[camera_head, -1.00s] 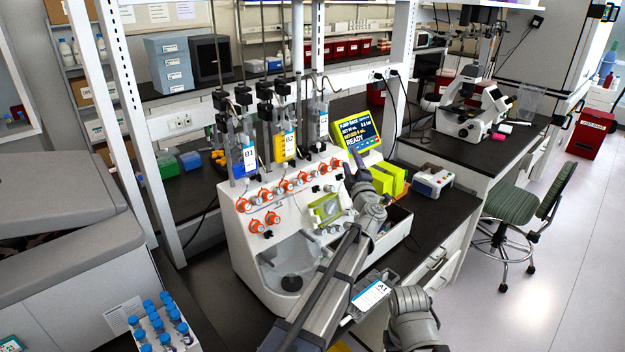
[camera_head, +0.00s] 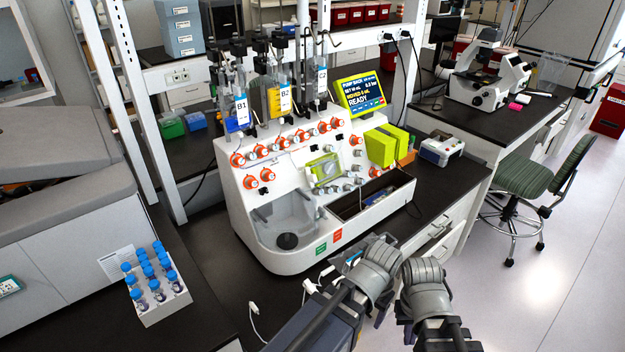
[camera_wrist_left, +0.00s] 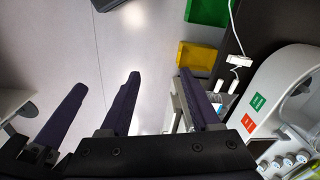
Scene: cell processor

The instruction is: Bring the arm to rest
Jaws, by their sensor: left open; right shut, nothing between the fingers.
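My left arm comes in from the bottom of the head view, its wrist bent beside the cell processor's front right corner. Its gripper (camera_head: 380,314) is mostly hidden behind the wrist and points down. In the left wrist view my left gripper (camera_wrist_left: 159,75) has its two dark fingers apart with nothing between them. My right gripper (camera_head: 408,333) is close beside it on the right, mostly hidden by its own wrist. A further dark finger at the left of the wrist view may belong to it. Both grippers are empty and apart from the processor.
The white cell processor (camera_head: 290,262) stands on the dark bench, with its screen (camera_head: 360,92) reading READY. A rack (camera_head: 165,310) of blue-capped tubes is at left. A white cable (camera_head: 252,318) lies in front. A green bin (camera_wrist_left: 208,12) and yellow bin (camera_wrist_left: 197,57) are below.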

